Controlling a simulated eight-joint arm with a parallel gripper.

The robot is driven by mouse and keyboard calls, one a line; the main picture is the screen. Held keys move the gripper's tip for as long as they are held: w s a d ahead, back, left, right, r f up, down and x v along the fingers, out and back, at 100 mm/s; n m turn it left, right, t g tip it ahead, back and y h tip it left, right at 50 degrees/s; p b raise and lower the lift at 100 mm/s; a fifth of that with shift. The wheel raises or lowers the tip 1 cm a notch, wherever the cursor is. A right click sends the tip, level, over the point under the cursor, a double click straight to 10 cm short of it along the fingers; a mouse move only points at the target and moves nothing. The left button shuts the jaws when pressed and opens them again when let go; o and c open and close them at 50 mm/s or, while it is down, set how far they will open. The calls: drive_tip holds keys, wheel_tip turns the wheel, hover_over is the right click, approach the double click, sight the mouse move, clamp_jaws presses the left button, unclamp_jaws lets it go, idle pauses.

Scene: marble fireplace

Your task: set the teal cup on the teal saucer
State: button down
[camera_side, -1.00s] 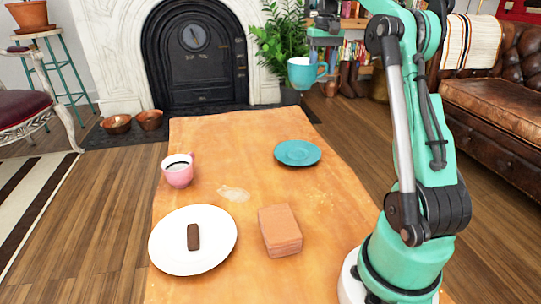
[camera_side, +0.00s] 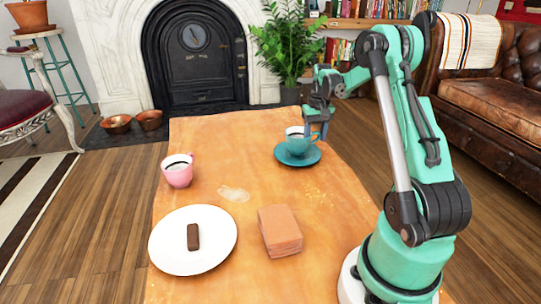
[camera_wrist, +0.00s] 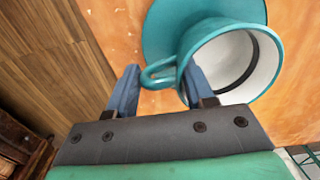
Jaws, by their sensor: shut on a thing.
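The teal cup (camera_side: 297,144) is upright over the teal saucer (camera_side: 284,158) at the far right of the table, and its base appears to sit in the saucer's middle. In the wrist view the cup (camera_wrist: 228,60) shows its white inside with a dark band, and it covers part of the saucer (camera_wrist: 160,28). My gripper (camera_side: 316,129) is at the cup's right side, shut on its handle. In the wrist view the blue fingers of my gripper (camera_wrist: 161,84) are on both sides of the handle. The contact between cup base and saucer is hidden.
A pink cup (camera_side: 178,174) stands at the table's left. A white plate (camera_side: 212,254) with a brown bar (camera_side: 193,237) is at the front left. A stack of tan squares (camera_side: 280,231) lies front centre.

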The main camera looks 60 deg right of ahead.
drive_tip(key=shift+f, duration=0.45)
drive_tip(key=shift+f, duration=0.1)
drive_tip(key=shift+c, duration=1.6)
unclamp_jaws()
